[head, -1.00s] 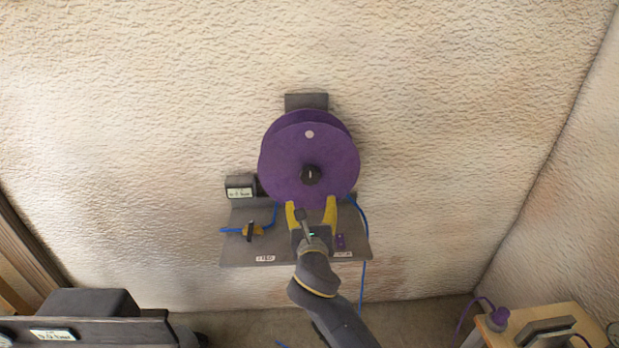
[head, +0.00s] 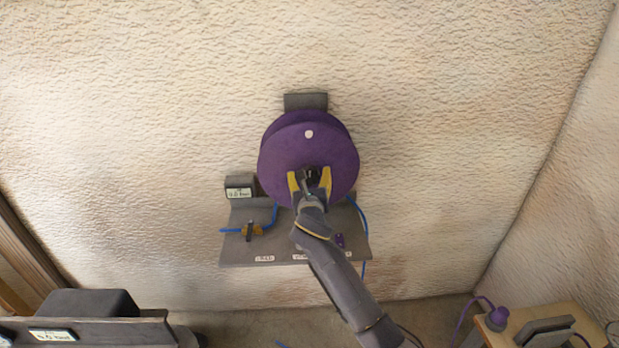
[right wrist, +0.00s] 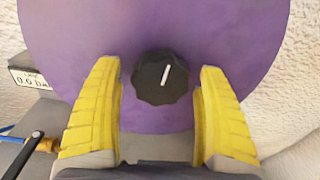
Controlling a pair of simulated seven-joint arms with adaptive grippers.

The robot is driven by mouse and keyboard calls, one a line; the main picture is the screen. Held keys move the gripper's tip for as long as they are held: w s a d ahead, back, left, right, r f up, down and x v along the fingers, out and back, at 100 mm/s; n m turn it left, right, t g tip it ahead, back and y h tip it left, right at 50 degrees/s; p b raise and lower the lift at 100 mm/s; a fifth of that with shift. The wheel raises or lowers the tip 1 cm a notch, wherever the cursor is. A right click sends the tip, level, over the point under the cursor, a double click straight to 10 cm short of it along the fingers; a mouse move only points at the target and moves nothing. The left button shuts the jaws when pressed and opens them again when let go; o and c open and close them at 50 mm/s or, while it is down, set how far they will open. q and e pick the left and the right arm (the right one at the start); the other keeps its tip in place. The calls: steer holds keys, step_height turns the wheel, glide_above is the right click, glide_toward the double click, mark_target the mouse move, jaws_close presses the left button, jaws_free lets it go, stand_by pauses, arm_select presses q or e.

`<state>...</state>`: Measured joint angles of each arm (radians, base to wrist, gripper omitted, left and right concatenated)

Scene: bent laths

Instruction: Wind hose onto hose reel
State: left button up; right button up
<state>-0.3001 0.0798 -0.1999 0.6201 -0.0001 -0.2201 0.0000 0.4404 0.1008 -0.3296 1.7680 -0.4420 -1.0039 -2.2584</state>
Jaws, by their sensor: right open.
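The purple hose reel (head: 285,158) is mounted on the wall, with a pale dot (head: 309,134) near the top of its face. The blue hose (head: 361,222) comes down at the right of the reel and past the shelf. My left gripper is not in view.
A grey shelf (head: 285,250) under the reel carries a brass valve (head: 251,230) with a black lever and blue pipe. A small display box (head: 240,187) stands at its left. A wooden table (head: 555,318) is at lower right, a dark cabinet (head: 95,305) at lower left.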

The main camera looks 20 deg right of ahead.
steer(key=shift+w, duration=0.15)
jaws_close()
stand_by(0.7)
steer(key=shift+d, duration=0.1)
